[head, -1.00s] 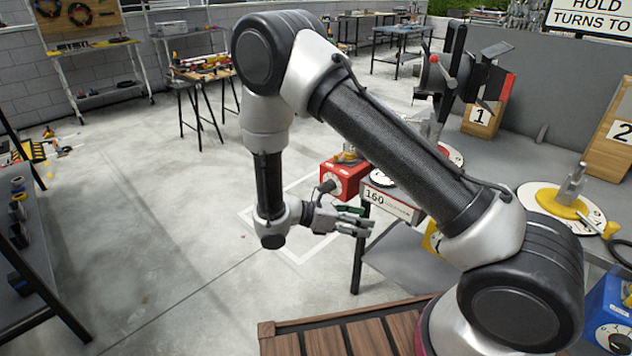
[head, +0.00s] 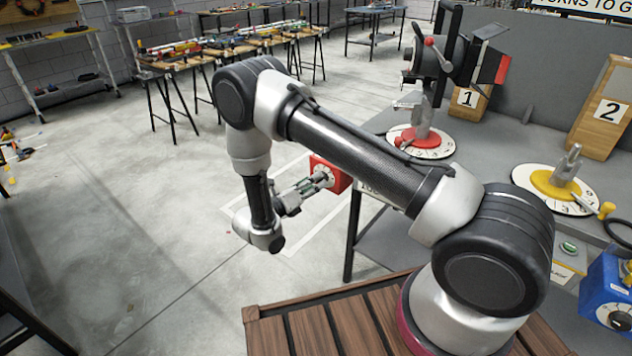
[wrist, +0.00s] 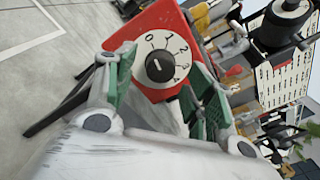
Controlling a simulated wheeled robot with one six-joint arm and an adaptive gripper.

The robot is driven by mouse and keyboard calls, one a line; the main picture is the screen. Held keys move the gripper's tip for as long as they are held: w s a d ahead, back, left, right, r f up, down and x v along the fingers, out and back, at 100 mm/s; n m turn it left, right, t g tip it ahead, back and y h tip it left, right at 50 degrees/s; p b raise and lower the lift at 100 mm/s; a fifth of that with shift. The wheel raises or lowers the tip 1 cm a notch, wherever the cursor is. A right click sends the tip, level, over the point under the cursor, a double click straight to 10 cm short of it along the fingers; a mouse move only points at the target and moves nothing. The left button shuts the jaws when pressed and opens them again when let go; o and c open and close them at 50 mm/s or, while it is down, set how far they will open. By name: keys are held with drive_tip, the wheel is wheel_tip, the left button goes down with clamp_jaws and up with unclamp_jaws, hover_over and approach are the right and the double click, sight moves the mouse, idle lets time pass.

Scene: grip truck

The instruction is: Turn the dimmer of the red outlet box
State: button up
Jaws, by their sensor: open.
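The red outlet box (wrist: 158,32) is straight ahead in the wrist view, its face tilted in the picture. Its black dimmer knob (wrist: 160,66) sits on a white dial marked 0 to 4, with a pale pointer line on the knob. My gripper (wrist: 155,95) is open, with its green-padded fingers to the left and right of the dial's lower part. I cannot tell whether the fingers reach the knob. In the head view the red box (head: 341,178) shows at the table's left end, partly behind my arm, with my gripper (head: 318,180) right at its face.
A grey table (head: 470,190) holds a lamp on a red turntable (head: 425,142), a yellow turntable (head: 555,188) and a blue box (head: 606,290) with a dial. Numbered wooden boards (head: 603,108) stand behind. The floor to the left is open.

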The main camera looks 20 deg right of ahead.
drive_tip(key=shift+x, duration=1.05)
drive_tip(key=c, duration=1)
drive_tip(key=shift+m, duration=0.3)
drive_tip(key=shift+s+r+m+y, duration=0.1)
drive_tip(key=shift+m+y, duration=0.2)
drive_tip(key=shift+m, duration=3.3)
drive_tip(key=shift+m+y, duration=0.3)
drive_tip(key=shift+m, duration=3.3)
drive_tip(key=shift+d, duration=0.1)
